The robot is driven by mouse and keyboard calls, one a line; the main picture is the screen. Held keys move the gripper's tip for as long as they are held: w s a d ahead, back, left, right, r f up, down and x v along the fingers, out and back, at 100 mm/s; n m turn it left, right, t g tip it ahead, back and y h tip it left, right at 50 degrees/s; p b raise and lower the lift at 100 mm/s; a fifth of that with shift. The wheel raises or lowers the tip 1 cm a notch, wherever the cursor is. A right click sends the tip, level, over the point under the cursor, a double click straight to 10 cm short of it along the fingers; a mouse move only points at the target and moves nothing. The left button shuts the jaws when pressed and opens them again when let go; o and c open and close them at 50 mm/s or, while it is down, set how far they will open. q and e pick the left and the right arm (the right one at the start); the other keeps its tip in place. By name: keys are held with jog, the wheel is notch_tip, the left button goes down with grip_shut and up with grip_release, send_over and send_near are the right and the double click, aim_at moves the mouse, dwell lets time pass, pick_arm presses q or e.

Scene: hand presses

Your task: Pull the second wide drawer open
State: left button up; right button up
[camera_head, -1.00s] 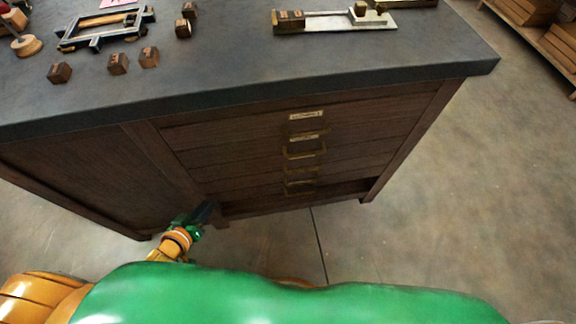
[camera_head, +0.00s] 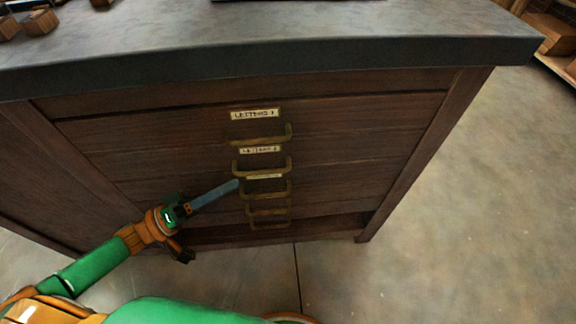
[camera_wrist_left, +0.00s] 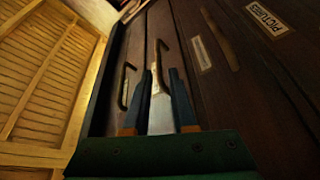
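The dark wood cabinet has a stack of wide drawers with brass pull handles. The second drawer's handle (camera_head: 262,170) sits under a pale label (camera_head: 260,150), and the drawer front looks flush. My left gripper (camera_head: 237,184) reaches in from the left, its tips near the left end of the second and third handles. In the left wrist view its two blue fingers (camera_wrist_left: 160,85) are apart, with a handle (camera_wrist_left: 164,52) showing at and beyond the gap. I cannot tell whether they touch it. A pale strip shows between the fingers. My right gripper is out of view.
The top drawer's handle (camera_head: 262,138) is above, and the third handle (camera_head: 266,192) is close below. The dark countertop (camera_head: 300,55) overhangs the drawers. Small wooden blocks (camera_head: 40,22) lie on it at left. The floor (camera_head: 480,210) at right is clear.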

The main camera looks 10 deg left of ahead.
aim_at(257, 172)
pick_arm(q)
jog(key=x, duration=0.7)
jog(key=shift+r, duration=0.15)
jog(key=shift+a, duration=0.1)
grip_shut()
dwell(1.0)
